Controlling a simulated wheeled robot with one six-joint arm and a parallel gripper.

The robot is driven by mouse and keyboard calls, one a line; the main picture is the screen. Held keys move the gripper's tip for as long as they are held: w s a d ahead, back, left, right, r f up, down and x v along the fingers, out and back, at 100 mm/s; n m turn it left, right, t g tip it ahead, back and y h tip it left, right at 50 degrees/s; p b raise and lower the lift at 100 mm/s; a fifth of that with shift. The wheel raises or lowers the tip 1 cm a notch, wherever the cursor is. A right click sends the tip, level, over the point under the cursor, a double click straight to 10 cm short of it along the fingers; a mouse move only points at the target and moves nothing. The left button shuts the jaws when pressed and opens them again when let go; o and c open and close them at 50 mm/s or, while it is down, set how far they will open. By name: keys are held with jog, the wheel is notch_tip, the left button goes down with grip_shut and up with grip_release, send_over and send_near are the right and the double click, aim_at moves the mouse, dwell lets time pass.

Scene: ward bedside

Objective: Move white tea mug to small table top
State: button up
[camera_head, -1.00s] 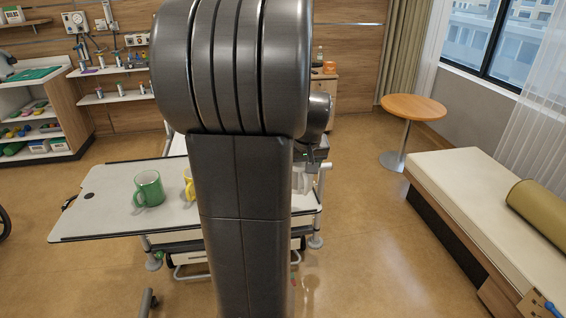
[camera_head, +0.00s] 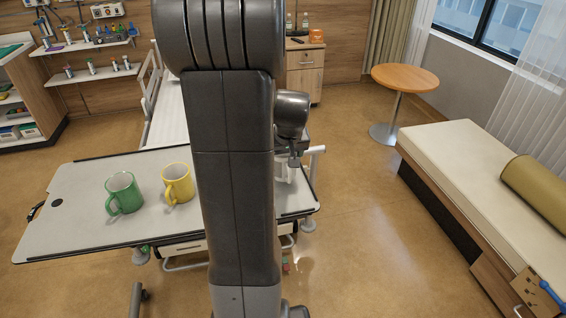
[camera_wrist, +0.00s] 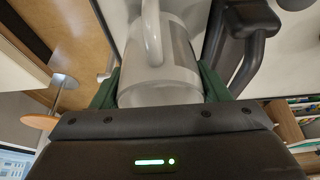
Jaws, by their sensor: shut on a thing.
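The white tea mug (camera_wrist: 158,82) fills the middle of the wrist view, its handle toward the top. My gripper (camera_wrist: 160,92) is shut on it, with a green finger on each side. In the head view my arm hides most of the gripper and mug; a pale part of the mug (camera_head: 283,171) shows just right of the arm, by the overbed table's (camera_head: 75,222) right end. I cannot tell whether it touches that surface. The small round wooden table top (camera_head: 405,77) stands at the back right, on a metal pedestal, bare and well apart from my gripper.
A green mug (camera_head: 124,194) and a yellow mug (camera_head: 178,184) stand on the overbed table. A padded bench (camera_head: 465,165) with a bolster (camera_head: 540,188) stands at the right. A bedside cabinet (camera_head: 306,75) is at the back. Floor (camera_head: 350,200) is clear between overbed table and bench.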

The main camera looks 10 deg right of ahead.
jog(key=shift+f, duration=1.35)
jog(key=shift+f, duration=0.1)
jog(key=shift+f, duration=0.15)
jog(key=o, duration=1.1)
jog(key=shift+o, duration=0.2)
jog(key=shift+r, duration=0.5)
jog(key=v, duration=1.1)
jog(key=shift+s+r+b, duration=0.2)
jog(key=shift+s+b, duration=0.05)
jog(key=shift+b, duration=0.15)
